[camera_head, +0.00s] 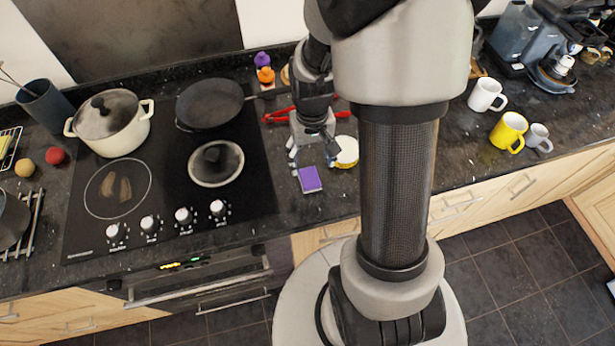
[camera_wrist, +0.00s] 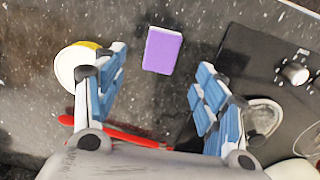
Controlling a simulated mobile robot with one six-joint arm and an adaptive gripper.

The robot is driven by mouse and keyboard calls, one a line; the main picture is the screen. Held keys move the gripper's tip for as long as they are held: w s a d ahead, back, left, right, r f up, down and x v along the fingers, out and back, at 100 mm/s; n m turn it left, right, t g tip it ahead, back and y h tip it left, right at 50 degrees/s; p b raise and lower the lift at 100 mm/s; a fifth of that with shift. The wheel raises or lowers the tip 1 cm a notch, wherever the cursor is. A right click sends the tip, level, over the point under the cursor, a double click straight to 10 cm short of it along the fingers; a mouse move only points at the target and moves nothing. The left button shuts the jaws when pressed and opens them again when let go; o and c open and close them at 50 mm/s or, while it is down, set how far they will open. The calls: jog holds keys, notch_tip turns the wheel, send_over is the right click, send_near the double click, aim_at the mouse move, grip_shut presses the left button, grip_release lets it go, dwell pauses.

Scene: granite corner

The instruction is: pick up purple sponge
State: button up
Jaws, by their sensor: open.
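The purple sponge (camera_head: 309,179) lies flat on the dark granite counter, just right of the cooktop, in the head view. In the wrist view the sponge (camera_wrist: 163,50) shows whole, purple on top with a pale edge, beyond the fingertips and between their lines. My gripper (camera_head: 312,168) is over the counter at the sponge, its fingers pointing down. In the wrist view my gripper (camera_wrist: 158,72) has its two blue-padded fingers spread wide with nothing between them. I cannot tell the exact height of the fingertips above the counter.
A round yellow-and-white item (camera_head: 347,152) sits right of the sponge, close to one finger. Red-handled tongs or a similar tool (camera_head: 280,115) lie behind. The cooktop (camera_head: 250,190) with a pan (camera_head: 210,104) is at left. Mugs (camera_head: 508,132) stand far right. The counter's front edge is near.

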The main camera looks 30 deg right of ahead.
aim_at(310, 179)
jog(key=f+b, duration=0.1)
jog(key=f, duration=0.3)
jog(key=f+b, duration=0.1)
jog(key=f, duration=0.4)
jog(key=shift+s+a+b, duration=0.1)
jog(key=shift+a+b, duration=0.1)
jog(key=shift+b, duration=0.15)
jog(key=shift+r, duration=0.15)
jog(key=c, duration=0.9)
jog(key=shift+r, duration=0.15)
jog(key=shift+c, duration=0.2)
notch_tip(310, 179, up, 20)
jog(key=p, duration=0.5)
jog(key=shift+p, duration=0.4)
